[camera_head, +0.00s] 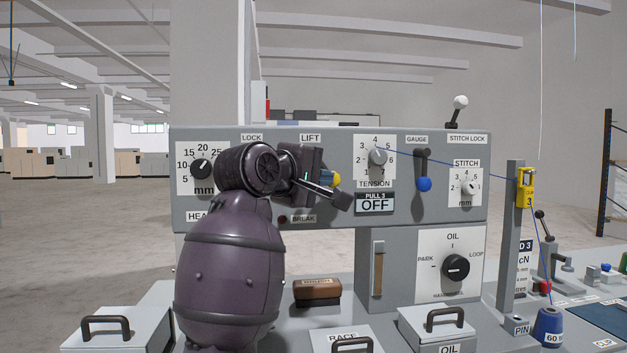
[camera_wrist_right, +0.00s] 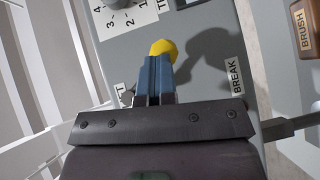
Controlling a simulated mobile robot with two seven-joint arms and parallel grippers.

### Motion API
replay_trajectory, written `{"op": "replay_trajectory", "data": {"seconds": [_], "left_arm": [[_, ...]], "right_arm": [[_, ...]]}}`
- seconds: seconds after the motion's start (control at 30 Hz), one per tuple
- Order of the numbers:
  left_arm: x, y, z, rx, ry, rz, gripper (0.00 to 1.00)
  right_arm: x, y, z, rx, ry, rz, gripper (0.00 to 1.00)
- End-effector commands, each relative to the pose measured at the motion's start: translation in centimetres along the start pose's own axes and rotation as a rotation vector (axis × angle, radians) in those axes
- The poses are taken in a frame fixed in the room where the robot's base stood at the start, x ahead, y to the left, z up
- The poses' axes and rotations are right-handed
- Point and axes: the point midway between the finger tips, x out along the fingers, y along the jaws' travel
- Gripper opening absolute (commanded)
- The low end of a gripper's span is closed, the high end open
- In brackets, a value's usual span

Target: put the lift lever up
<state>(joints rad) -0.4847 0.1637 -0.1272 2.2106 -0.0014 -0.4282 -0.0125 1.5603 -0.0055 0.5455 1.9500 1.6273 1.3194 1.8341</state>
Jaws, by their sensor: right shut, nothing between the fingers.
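The lift lever's yellow knob (camera_head: 337,179) shows on the grey panel below the LIFT label (camera_head: 310,138). My right gripper (camera_head: 322,178) is directly in front of it and hides most of the lever, so I cannot tell its position. In the right wrist view the yellow knob (camera_wrist_right: 163,46) shows just past the tips of my right gripper (camera_wrist_right: 157,60). The fingers are together with nothing between them. I cannot tell whether they touch the knob. My left gripper is not in view.
The gauge lever with a blue knob (camera_head: 424,184) and the tension dial (camera_head: 377,157) are to the right. The OFF plate (camera_head: 375,203) is below the dial. A brown brush (camera_head: 317,290) and lidded boxes with handles (camera_head: 437,325) stand below the panel.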

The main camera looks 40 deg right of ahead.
Motion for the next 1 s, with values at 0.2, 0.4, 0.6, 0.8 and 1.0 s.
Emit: {"op": "replay_trajectory", "data": {"seconds": [0.2,0.4,0.6,0.8,1.0], "left_arm": [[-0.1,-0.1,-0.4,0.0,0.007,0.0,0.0],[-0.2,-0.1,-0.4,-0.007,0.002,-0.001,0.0],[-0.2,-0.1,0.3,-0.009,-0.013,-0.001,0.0],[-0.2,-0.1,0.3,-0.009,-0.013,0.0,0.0],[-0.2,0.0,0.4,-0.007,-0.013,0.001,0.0]], "right_arm": [[0.7,0.5,0.6,-0.139,-0.001,0.146,0.0],[1.0,1.1,1.0,-0.247,0.0,0.259,0.0],[1.0,1.0,0.9,-0.253,0.001,0.264,0.0],[0.9,0.8,0.9,-0.253,0.001,0.263,0.0],[0.3,0.5,1.0,-0.253,-0.002,0.263,0.0]]}}
